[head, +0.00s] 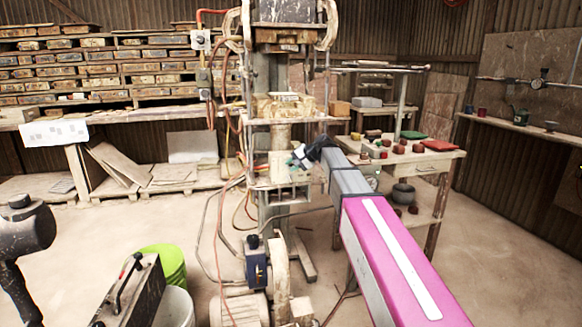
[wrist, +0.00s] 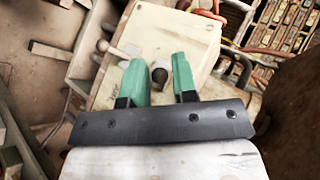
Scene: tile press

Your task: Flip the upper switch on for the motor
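My gripper (head: 297,160) reaches in from the right to the middle of the tall, dusty press (head: 280,110). In the wrist view its two green fingers (wrist: 160,76) stand apart, with a small dark round knob (wrist: 160,74) showing between them. I cannot tell whether they touch it. The knob is in front of a pale, worn surface (wrist: 190,40). A small grey switch box (head: 201,40) is on the upper left of the press, by an orange cable. A blue box (head: 256,262) with a dark knob sits low, by the motor (head: 240,308). I cannot tell any switch's position.
Cables hang left of the press. A worktable (head: 440,158) with red pieces stands behind my arm at right. Shelves of tiles (head: 80,65) line the left wall. A green bucket (head: 165,262) and a dark toolbox (head: 130,295) are front left. The right floor is clear.

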